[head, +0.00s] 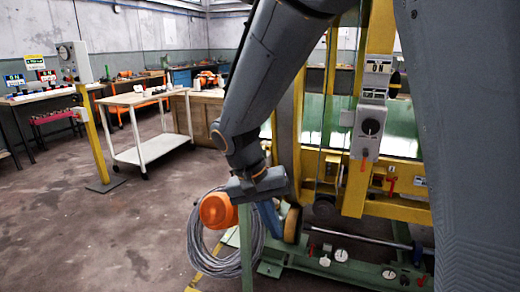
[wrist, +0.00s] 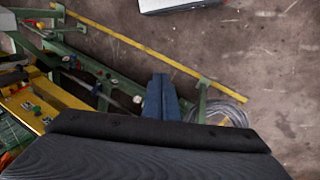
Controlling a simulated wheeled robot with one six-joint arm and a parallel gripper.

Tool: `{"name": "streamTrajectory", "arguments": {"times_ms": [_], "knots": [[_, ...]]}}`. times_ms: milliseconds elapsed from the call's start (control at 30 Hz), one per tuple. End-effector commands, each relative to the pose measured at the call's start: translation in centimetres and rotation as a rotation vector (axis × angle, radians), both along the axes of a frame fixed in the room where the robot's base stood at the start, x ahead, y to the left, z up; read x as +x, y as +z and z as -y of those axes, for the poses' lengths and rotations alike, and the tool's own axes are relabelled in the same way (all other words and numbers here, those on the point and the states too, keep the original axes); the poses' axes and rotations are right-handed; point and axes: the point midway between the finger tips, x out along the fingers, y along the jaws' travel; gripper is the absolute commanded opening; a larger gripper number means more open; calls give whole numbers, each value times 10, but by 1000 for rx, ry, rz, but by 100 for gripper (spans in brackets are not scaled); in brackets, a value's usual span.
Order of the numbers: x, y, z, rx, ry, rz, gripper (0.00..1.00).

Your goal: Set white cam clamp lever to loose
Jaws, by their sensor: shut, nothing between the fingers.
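My gripper (head: 268,220) points down beside the green frame (head: 246,240), behind an orange round part. In the wrist view my gripper's blue fingers (wrist: 162,97) are together with nothing between them. I cannot single out the white cam clamp lever for sure. Small white round fittings (head: 341,255) sit on the low green base to the right of my gripper, apart from it. Which way any lever is turned is too small to tell.
A coil of grey cable (head: 203,258) hangs by the green frame; it also shows in the wrist view (wrist: 222,110). A yellow post (head: 358,187) carries a grey box with a black knob (head: 371,127). A white cart (head: 150,150) stands left, with open floor before it.

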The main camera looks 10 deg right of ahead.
Motion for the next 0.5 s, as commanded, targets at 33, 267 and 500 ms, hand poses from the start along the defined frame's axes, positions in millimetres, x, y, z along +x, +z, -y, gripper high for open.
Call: {"name": "streamTrajectory", "arguments": {"times_ms": [33,267,500], "knots": [[11,9,0,-43,-43,14,0],[69,10,3,-221,-253,160,0],[103,3,3,-313,-373,289,0]]}}
